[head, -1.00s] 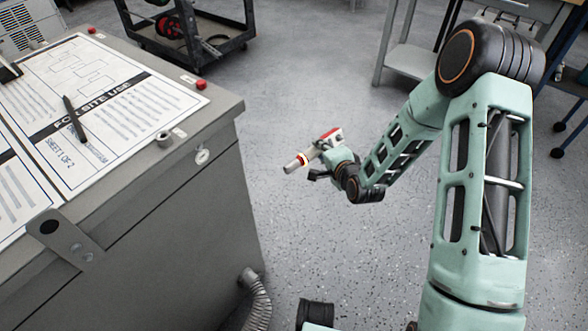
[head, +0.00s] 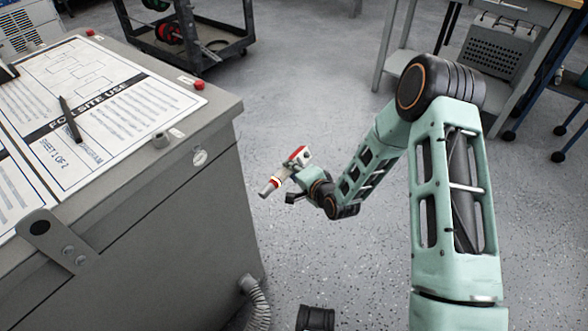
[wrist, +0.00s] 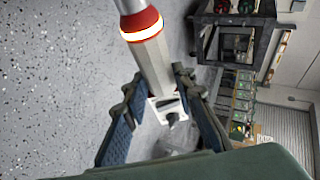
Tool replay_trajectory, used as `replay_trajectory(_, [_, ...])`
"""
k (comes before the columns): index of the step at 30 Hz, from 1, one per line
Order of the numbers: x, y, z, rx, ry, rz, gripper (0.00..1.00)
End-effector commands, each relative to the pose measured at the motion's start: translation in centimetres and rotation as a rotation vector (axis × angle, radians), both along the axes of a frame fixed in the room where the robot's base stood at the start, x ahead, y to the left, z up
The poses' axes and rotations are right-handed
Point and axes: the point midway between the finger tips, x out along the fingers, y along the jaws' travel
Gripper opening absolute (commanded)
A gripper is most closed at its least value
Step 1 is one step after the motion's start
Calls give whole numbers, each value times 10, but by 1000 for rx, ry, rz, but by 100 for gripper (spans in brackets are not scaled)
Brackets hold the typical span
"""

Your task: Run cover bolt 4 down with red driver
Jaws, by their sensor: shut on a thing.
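My gripper (head: 296,191) is shut on the red driver (head: 271,186), a pale tool with a grey nose, a glowing red-and-yellow ring and a red end. The driver is held tilted in open air, right of the grey cabinet (head: 165,235) and apart from it. In the wrist view the driver (wrist: 153,65) runs up between the two blue-padded fingers (wrist: 157,90); its front end is out of frame. A short grey cylindrical piece (head: 160,139) stands on the cabinet's near right edge. I cannot tell whether it is a cover bolt or which is number 4.
A paper sheet (head: 95,120) with a dark pen (head: 69,118) covers much of the cabinet top. Red knobs (head: 198,84) sit at its edge. A bracket (head: 58,240) overhangs the front. A hose (head: 256,302) is low beside it. A dark cart (head: 185,60) stands behind. Floor between is clear.

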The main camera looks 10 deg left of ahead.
Motion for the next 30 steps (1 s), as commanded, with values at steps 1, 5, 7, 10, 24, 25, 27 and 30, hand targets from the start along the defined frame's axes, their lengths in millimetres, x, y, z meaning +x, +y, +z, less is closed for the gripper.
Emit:
replay_trajectory(1, [-4,3,2,4,-3,1,0])
replay_trajectory(5, [-15,7,2,2,-3,1,0])
replay_trajectory(7, [-20,9,2,4,-4,-1,0])
replay_trajectory(10, [-27,13,2,3,-4,0,0])
replay_trajectory(24, [-39,17,2,2,-5,-1,0])
replay_trajectory(25, [-39,17,2,2,-5,-1,0])
replay_trajectory(27, [-38,17,2,2,-5,-1,0])
replay_trajectory(30, [-38,17,2,2,-5,-1,0])
